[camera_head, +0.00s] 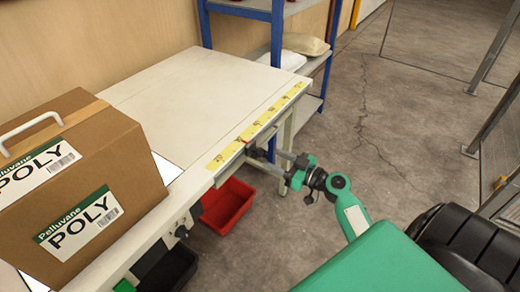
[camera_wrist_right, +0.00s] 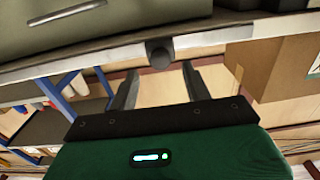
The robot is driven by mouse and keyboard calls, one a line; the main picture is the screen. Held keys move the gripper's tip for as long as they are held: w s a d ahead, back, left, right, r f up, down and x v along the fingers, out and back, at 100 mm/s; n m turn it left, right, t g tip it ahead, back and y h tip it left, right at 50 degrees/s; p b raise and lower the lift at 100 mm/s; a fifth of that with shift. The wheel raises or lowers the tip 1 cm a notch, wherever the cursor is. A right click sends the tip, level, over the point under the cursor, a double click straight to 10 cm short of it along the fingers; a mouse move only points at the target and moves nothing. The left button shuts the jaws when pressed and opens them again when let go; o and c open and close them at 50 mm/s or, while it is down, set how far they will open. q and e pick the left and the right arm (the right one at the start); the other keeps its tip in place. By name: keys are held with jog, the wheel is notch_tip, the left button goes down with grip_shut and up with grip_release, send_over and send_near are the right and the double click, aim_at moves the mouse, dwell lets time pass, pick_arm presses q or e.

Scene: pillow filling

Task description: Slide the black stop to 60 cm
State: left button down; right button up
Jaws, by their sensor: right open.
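The yellow measuring scale (camera_head: 262,128) runs along the table's right edge; its numbers are too small to read. The black stop's round knob (camera_head: 254,152) sits below the scale at the edge, around the scale's middle. My right gripper (camera_head: 274,164) reaches in from the right, just short of the knob. In the right wrist view, the dark knob (camera_wrist_right: 158,52) lies just beyond and between the fingertips of my open right gripper (camera_wrist_right: 159,74). It looks untouched. My left gripper is out of view.
A cardboard POLY box (camera_head: 85,180) stands on the near left of the white table (camera_head: 180,85). A red bin (camera_head: 227,205) sits below the edge, with a black bin (camera_head: 170,268) nearer. Blue shelving (camera_head: 278,40) stands behind. The tabletop beside the scale is clear.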

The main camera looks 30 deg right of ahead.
aim_at(262, 153)
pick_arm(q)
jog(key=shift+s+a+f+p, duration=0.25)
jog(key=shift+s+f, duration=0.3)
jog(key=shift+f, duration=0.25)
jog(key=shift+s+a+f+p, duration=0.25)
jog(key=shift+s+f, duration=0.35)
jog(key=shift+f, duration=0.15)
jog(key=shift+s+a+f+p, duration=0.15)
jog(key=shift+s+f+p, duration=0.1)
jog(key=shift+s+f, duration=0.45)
pick_arm(e)
jog(key=shift+x, duration=3.15)
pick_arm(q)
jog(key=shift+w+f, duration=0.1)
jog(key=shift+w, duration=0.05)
pick_arm(e)
jog(key=c, duration=1)
jog(key=shift+c, duration=0.2)
